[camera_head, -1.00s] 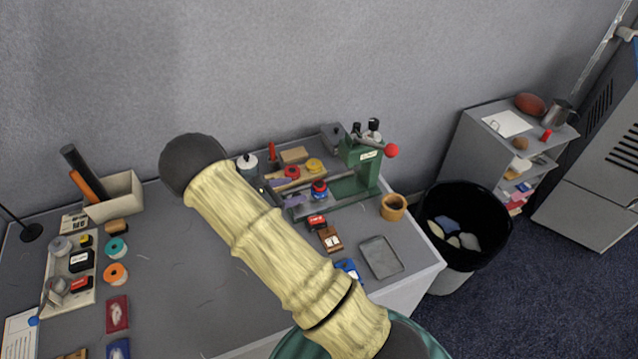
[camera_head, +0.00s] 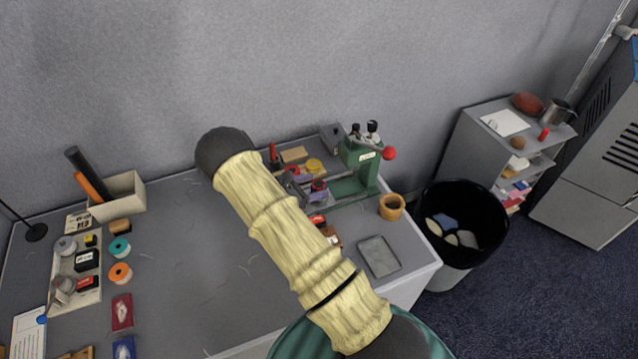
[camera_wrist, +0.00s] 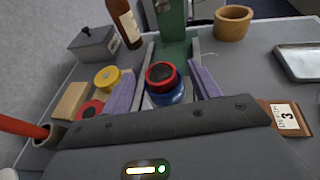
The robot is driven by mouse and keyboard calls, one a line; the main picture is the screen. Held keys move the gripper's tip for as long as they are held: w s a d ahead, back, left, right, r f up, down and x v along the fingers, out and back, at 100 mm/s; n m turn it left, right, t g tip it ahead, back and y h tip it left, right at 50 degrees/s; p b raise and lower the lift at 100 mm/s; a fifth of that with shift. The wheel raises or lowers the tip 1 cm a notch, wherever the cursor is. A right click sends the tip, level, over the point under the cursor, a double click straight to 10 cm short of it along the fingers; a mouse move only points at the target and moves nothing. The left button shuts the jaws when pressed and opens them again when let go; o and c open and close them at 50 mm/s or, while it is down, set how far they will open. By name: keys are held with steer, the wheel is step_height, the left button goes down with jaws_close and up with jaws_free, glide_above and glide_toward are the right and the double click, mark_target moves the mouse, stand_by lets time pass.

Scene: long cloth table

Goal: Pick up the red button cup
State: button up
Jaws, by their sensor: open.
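The red button cup (camera_wrist: 162,76) has a red rim, a dark centre and a blue lower part. In the wrist view it stands between the two purple fingers of my gripper (camera_wrist: 163,69), which is open, with a visible gap to the right finger. In the head view the cup (camera_head: 318,187) is partly hidden by my gripper (camera_head: 305,184), low at the base of the green press (camera_head: 356,178). I cannot tell whether a finger touches it.
A wooden cup (camera_head: 392,207) and grey tray (camera_head: 379,256) are right. The table's middle-left is clear.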

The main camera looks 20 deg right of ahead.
stand_by(0.5)
steer(key=c, duration=1.1)
steer(key=shift+o, duration=0.2)
steer(key=shift+r, duration=0.1)
step_height(320, 180, up, 10)
steer(key=b, duration=0.1)
steer(key=shift+b, duration=0.35)
